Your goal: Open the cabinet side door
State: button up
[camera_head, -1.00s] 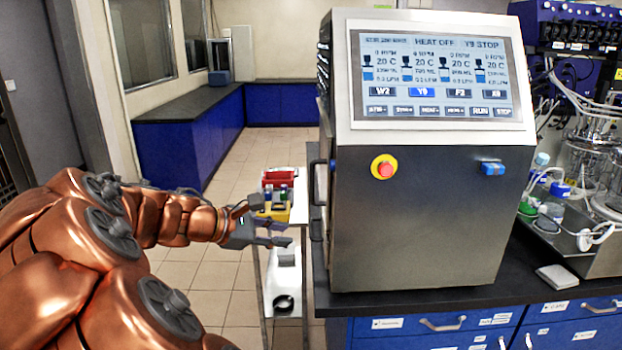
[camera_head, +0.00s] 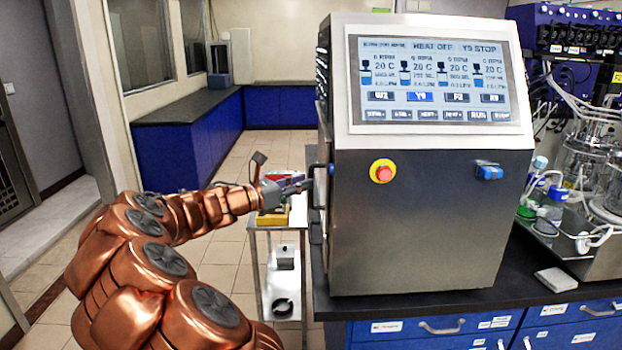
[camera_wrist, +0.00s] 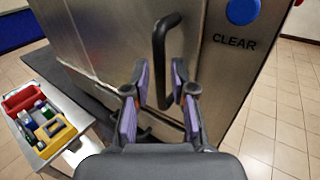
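The cabinet (camera_head: 430,230) is a steel box with a tilted screen, standing on a dark counter. Its side door (camera_wrist: 110,50) fills much of the wrist view and looks closed. A black vertical bar handle (camera_wrist: 160,60) stands out from that side. My gripper (camera_wrist: 162,82) is open, with its two fingers on either side of the lower part of the handle. A gap shows between the fingers and the bar, and I cannot tell whether either touches it. In the head view my gripper (camera_head: 300,184) is at the cabinet's left side, its fingertips partly hidden.
A cart (camera_head: 262,222) with red and yellow bins stands left of the cabinet; the bins (camera_wrist: 45,118) also show in the wrist view. A blue button (camera_wrist: 242,10) marked CLEAR is right of the handle. Glassware (camera_head: 585,160) stands at right. Floor at left is open.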

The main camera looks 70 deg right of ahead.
aim_at(311, 203)
jog(key=shift+x, duration=1.65)
grip_shut()
jog(key=shift+p, duration=0.3)
